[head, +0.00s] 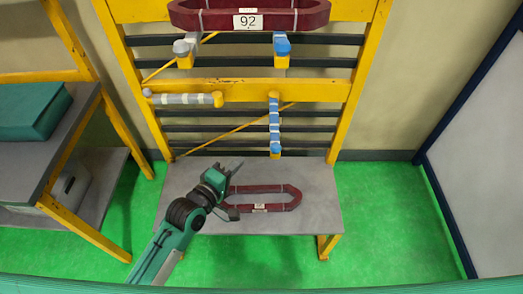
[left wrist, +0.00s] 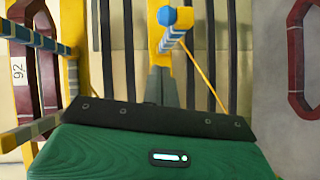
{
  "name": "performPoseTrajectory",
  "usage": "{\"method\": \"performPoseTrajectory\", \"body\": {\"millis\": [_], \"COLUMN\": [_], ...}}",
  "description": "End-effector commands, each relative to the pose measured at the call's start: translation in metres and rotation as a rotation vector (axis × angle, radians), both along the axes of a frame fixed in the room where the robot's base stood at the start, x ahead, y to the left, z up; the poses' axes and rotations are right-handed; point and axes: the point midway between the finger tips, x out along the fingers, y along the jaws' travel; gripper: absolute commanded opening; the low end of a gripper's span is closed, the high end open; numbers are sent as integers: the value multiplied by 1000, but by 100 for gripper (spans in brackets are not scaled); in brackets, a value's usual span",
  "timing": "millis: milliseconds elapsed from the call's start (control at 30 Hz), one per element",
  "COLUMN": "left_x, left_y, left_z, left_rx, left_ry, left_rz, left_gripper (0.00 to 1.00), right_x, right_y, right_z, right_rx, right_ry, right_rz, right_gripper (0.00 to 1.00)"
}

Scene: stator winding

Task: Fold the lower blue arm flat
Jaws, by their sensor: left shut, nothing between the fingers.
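The lower blue arm (head: 274,125) is a blue-and-grey banded bar with a blue end cap. It sticks out from the yellow middle crossbar (head: 245,92) of the rack towards the camera. In the left wrist view it shows at top centre (left wrist: 174,36), beyond my fingertips. My left gripper (head: 238,164) is shut and empty, to the lower left of the arm's capped end in the head view, apart from it in the picture. In the left wrist view its dark fingers (left wrist: 161,72) lie together. My right gripper is in neither view.
The lower grey arm (head: 185,99) lies along the crossbar. Above, a dark red coil marked 92 (head: 250,19) rests by the upper grey (head: 184,48) and upper blue arms (head: 282,46). Another red coil (head: 285,205) lies on the grey shelf (head: 315,222) below.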

Motion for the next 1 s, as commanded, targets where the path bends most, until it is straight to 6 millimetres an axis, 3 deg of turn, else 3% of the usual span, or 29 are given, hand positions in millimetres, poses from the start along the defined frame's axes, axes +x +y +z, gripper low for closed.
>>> {"method": "performPoseTrajectory", "body": {"millis": [300, 600, 1000], "left_x": [50, 54, 54], "left_y": [-35, -67, -69], "left_z": [-5, -14, -16], "left_rx": [1, 1, 1], "left_ry": [0, 0, 0], "left_rz": [-1, 0, 0], "left_gripper": [0, 0, 0], "right_x": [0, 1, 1], "right_y": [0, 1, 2], "right_z": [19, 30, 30], "right_rx": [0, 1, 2], "right_ry": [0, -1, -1], "right_rz": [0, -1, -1], "right_gripper": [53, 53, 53]}}
